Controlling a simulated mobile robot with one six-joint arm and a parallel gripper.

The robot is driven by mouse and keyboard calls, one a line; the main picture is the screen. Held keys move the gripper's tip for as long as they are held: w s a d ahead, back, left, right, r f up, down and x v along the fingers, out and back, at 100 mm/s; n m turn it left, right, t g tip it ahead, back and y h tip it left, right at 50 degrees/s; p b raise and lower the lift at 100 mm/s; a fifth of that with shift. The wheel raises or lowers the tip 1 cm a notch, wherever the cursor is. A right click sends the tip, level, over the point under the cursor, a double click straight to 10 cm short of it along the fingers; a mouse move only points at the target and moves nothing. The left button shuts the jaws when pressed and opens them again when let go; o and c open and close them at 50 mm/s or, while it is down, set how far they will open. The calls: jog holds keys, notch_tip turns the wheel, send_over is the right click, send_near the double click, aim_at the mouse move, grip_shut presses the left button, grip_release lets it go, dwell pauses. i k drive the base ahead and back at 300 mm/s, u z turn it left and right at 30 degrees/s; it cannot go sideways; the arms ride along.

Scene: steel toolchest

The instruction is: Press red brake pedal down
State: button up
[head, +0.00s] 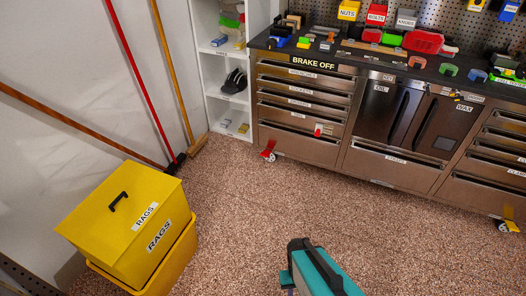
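The red brake pedal (269,154) is low at the front left corner of the steel toolchest (300,149), at a caster wheel near the floor. It looks small here, and its exact tilt is hard to tell. A "BRAKE OFF" sign (313,62) is on the chest's upper left front. Part of my arm, teal and black, rises from the bottom edge, well short of the pedal in the picture. My gripper's fingers do not show.
Open speckled floor (260,215) lies before the chest. A yellow rags bin (110,215) stands at lower left. Long-handled tools, one with a red handle (135,80), lean on the left wall. A white shelf (232,75) adjoins the chest. A yellow pedal (510,224) is at the right caster.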

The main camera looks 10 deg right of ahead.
aim_at(265, 153)
jog(key=z, duration=4.15)
jog(key=i, duration=0.1)
jog(key=u, duration=2.75)
jog(key=i, duration=1.8)
jog(key=z, duration=0.05)
